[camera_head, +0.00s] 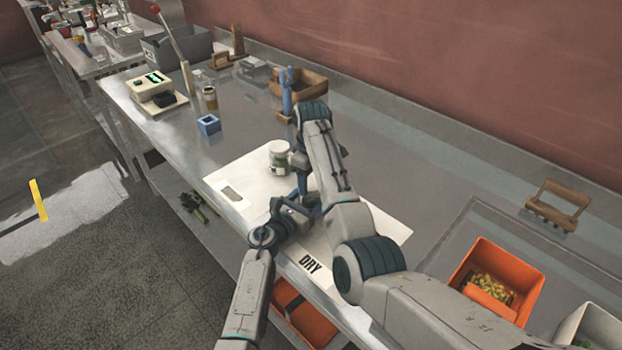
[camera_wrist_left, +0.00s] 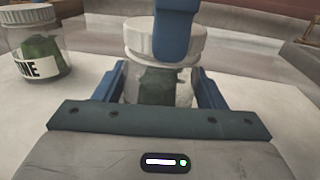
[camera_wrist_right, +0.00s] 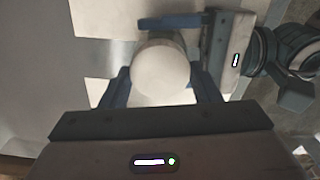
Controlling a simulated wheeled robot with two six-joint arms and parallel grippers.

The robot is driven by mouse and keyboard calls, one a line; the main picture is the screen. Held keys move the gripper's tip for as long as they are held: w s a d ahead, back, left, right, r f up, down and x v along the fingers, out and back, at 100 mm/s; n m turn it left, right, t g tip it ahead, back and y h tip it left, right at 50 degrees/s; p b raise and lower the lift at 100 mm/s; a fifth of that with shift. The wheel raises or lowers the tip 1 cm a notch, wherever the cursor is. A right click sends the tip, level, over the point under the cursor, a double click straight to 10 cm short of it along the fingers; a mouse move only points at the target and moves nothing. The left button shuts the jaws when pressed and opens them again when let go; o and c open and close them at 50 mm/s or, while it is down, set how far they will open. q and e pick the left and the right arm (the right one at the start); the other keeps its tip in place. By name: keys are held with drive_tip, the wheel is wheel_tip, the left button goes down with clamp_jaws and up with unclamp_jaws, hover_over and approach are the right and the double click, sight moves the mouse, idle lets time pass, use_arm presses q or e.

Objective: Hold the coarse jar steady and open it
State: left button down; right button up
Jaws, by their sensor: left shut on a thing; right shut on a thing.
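The coarse jar (camera_wrist_left: 165,90), clear with a white lid (camera_wrist_left: 160,38) and green contents, stands upright between the blue fingers of my left gripper (camera_wrist_left: 160,92), which is shut on its body. Its label cannot be read. My right gripper (camera_wrist_right: 161,88) is above it, fingers on both sides of the round white lid, which also shows from above in the right wrist view (camera_wrist_right: 161,72). One right finger covers part of the lid in the left wrist view. In the head view my arms hide most of the jar.
A second jar, its label ending "NE" (camera_wrist_left: 40,69), stands close by on the white mat (camera_head: 240,170) and also shows in the head view (camera_head: 280,158).

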drive_tip(key=n, duration=0.4)
drive_tip(key=shift+r, duration=0.1)
drive_tip(key=n, duration=0.3)
drive_tip(key=shift+n, duration=0.4)
drive_tip(key=n, duration=0.3)
drive_tip(key=shift+n, duration=0.4)
drive_tip(key=n, duration=0.4)
drive_tip(key=shift+r, duration=0.2)
drive_tip(key=shift+r, duration=0.9)
